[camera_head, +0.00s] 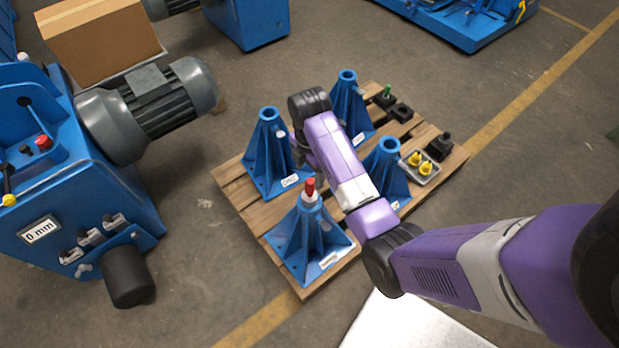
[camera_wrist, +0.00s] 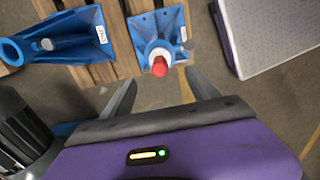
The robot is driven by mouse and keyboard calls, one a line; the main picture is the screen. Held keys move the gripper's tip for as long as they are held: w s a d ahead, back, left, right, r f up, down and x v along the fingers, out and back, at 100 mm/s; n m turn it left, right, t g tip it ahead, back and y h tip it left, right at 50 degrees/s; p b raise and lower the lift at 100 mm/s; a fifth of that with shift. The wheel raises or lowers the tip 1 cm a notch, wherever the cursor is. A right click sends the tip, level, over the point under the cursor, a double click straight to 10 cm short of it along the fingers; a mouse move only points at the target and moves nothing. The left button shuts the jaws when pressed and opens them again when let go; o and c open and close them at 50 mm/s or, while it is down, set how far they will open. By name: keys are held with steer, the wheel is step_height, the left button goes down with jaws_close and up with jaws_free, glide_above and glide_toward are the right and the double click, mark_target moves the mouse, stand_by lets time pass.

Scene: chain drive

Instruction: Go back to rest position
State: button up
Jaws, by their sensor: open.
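My gripper (camera_wrist: 163,90) is open in the wrist view, with its two fingers apart and nothing held between them. A red-tipped part with a white collar (camera_head: 310,188) stands upright in the top of the front blue stand (camera_head: 312,240). The red tip (camera_wrist: 160,67) also shows in the wrist view, just beyond the fingers and apart from them. In the head view my purple arm reaches over the pallet, and the gripper's fingertips are not clear there.
More blue stands (camera_head: 265,160) are on the wooden pallet (camera_head: 287,268). A small tray with yellow parts (camera_head: 420,165) and black parts (camera_head: 440,147) are at its right end. A blue machine with a grey motor (camera_head: 150,105) is at left. A cardboard box (camera_head: 100,40) is behind it.

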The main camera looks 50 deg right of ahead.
steer(key=shift+r, duration=0.45)
stand_by(0.4)
